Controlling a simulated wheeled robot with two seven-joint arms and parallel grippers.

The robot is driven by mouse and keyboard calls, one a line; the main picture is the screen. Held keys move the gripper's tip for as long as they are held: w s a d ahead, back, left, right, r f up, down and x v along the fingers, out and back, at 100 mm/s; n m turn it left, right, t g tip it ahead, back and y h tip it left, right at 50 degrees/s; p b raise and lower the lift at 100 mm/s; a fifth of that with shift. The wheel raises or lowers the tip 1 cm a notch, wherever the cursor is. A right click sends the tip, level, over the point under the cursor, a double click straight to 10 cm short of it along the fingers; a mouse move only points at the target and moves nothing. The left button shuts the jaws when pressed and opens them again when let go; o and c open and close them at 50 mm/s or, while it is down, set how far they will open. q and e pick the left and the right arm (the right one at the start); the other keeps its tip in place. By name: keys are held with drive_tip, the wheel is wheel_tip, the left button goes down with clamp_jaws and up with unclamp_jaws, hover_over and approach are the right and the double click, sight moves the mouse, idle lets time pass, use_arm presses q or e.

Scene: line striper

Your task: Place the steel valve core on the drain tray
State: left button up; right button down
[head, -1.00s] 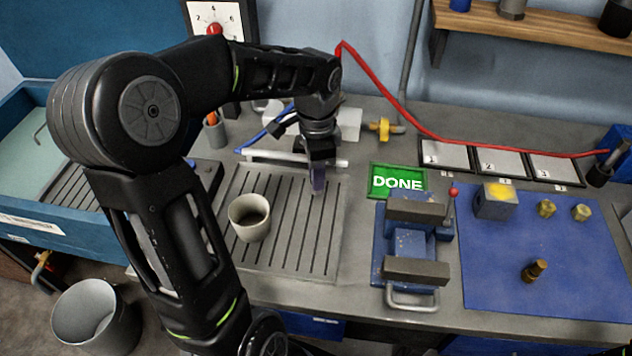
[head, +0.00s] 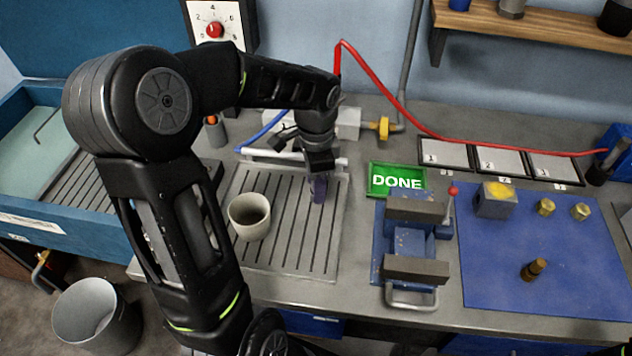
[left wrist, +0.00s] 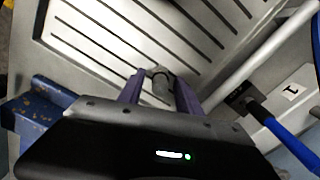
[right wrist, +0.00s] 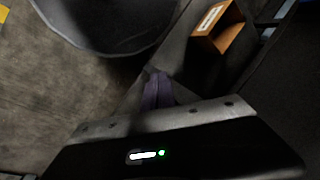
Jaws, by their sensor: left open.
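The drain tray (head: 290,262) is a grey ribbed plate on the bench, left of the vise; it also fills the upper part of the left wrist view (left wrist: 85,60). My left gripper (head: 318,190) is low over the tray's right rear part. In the left wrist view its purple fingers (left wrist: 160,88) are open, one on each side of a small grey steel piece, which looks like the steel valve core (left wrist: 160,78). The core is hidden behind the fingers in the head view. My right gripper (right wrist: 158,92) shows only in its wrist view, fingers together and empty.
A beige cup (head: 249,218) stands on the tray left of my left gripper. A blue vise (head: 412,240) and green DONE sign (head: 397,181) are to the right. A blue mat (head: 530,235) holds several brass parts. A white pipe (head: 290,158) runs along the tray's back edge.

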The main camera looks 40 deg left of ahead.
use_arm(q)
wheel_tip(320, 180, up, 12)
drive_tip(key=shift+r+b, duration=0.2)
drive_tip(key=shift+b, duration=0.1)
idle(0.4)
idle(0.8)
